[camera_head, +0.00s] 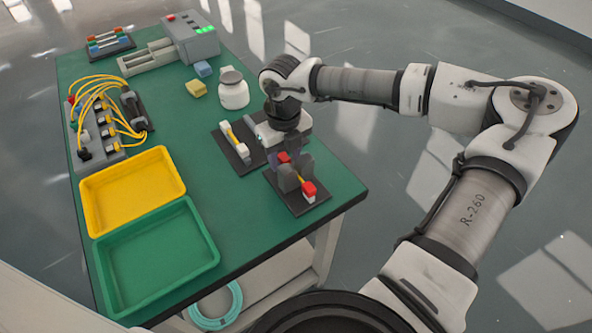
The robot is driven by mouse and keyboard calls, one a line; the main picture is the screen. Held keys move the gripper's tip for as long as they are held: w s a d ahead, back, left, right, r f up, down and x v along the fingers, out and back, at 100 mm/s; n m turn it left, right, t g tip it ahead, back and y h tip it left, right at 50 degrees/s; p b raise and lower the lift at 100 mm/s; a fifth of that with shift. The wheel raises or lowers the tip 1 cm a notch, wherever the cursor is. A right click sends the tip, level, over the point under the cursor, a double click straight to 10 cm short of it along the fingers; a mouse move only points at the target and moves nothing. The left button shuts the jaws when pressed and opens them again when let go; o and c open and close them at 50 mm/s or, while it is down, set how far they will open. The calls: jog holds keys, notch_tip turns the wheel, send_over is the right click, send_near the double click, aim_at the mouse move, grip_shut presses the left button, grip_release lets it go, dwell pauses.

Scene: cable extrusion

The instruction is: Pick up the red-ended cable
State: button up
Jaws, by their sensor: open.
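The red-ended cable (309,190) lies on a dark pad (300,205) near the right front edge of the green table. It has a red block at each end and a short yellow length between them. My gripper (294,182) points down over it, with its dark fingers on either side of the cable's middle. The jaws are open. The fingers hide part of the cable, and I cannot tell whether they touch it.
A second pad (247,163) with a white-ended cable (236,140) lies just left of my gripper. A white jar (233,90) stands behind. Yellow (178,189) and green (212,262) trays are at the left front. A cabled panel (76,158) stands at the far left.

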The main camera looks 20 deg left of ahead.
grip_shut()
jog(key=shift+r, duration=0.15)
